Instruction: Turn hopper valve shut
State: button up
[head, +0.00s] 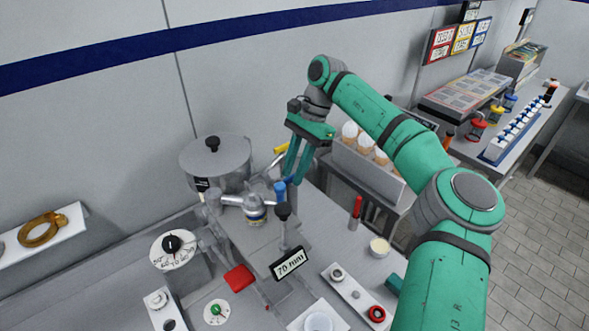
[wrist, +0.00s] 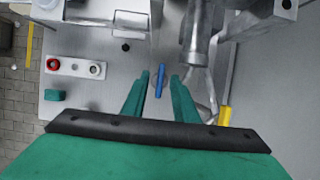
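The metal hopper (head: 215,165) with a black-knobbed lid stands against the back wall in the head view. A blue lever (head: 280,191) shows near the spout-like metal parts to its right. In the wrist view the blue lever (wrist: 160,82) lies nearly lengthwise in line with the gap between my fingers. My gripper (head: 292,180) points down at the lever, its fingers open. The fingertips (wrist: 158,80) show on both sides of the lever with visible gaps. I cannot tell whether they are level with it or above it.
A yellow handle (wrist: 225,116) is close to the right finger. A black-knobbed post with a "70 mm" sign (head: 289,263) stands in front. A red-handled tool (head: 356,208) stands on the bench.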

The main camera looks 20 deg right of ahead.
grip_shut()
jog(key=shift+m, duration=0.3)
jog(key=m+t, duration=0.1)
jog(key=m, duration=0.2)
jog(key=shift+s+t, duration=0.15)
jog(key=shift+t, duration=0.15)
jog(key=m+t, duration=0.1)
jog(key=m, duration=0.3)
jog(key=shift+s, duration=0.15)
jog(key=m+t+h, duration=0.1)
jog(key=m+t, duration=0.1)
jog(key=m, duration=0.3)
jog(key=shift+s+a, duration=0.1)
jog(key=m+h, duration=0.1)
jog(key=m, duration=0.1)
jog(key=m+t, duration=0.1)
jog(key=m, duration=0.2)
jog(key=shift+a+h, duration=0.15)
jog(key=shift+h, duration=0.25)
jog(key=shift+m, duration=0.3)
